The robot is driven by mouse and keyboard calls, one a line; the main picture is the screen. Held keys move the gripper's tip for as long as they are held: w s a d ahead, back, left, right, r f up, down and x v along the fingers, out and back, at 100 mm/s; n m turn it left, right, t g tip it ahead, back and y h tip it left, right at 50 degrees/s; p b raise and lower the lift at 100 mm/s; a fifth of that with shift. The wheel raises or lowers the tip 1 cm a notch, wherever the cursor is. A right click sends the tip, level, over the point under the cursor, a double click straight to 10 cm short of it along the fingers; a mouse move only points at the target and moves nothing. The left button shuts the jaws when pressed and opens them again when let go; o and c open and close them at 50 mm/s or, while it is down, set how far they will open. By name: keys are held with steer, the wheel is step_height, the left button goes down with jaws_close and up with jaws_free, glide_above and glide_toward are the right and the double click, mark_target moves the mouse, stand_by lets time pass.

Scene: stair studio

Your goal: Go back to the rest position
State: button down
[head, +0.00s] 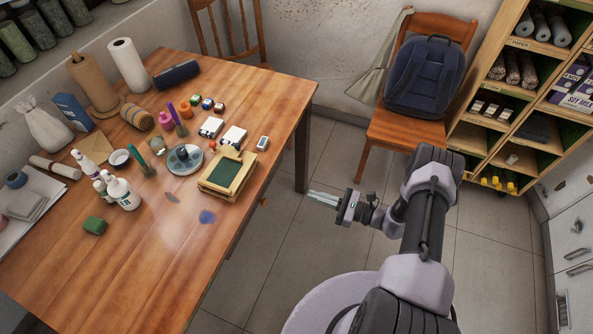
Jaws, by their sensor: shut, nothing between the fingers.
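My gripper (323,198) is in the head view, right of the wooden table (150,285) and over the tiled floor. Its fingers are together with nothing between them and point left toward the table. It is apart from the table and touches nothing. My arm reaches up from the lower right and bends at the elbow.
On the table are a framed green pad (228,172), a grey plate (184,167), white bottles (122,194), a green block (95,225) and paper rolls (128,65). A chair (400,128) with a backpack (425,78) and a shelf (505,90) stand behind. Floor (270,262) beside the table is clear.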

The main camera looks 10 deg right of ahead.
steer(key=s+a+r+n+g+h, duration=0.1)
steer(key=a+r+n+g, duration=0.25)
steer(key=r, duration=0.55)
steer(key=s+a+r+n+g+h, duration=0.1)
steer(key=a+r+n+g, duration=0.1)
steer(key=r+n+g, duration=0.45)
steer(key=s+a+r+n+g+h, duration=0.1)
steer(key=a+r+n, duration=0.1)
steer(key=r, duration=0.8)
steer(key=s+r+n+t+h, duration=0.6)
steer(key=s+r+n+h, duration=0.2)
steer(key=s+r, duration=0.7)
steer(key=shift+s+a+n+h, duration=0.35)
steer(key=shift+s+h, duration=0.45)
steer(key=shift+s, duration=0.35)
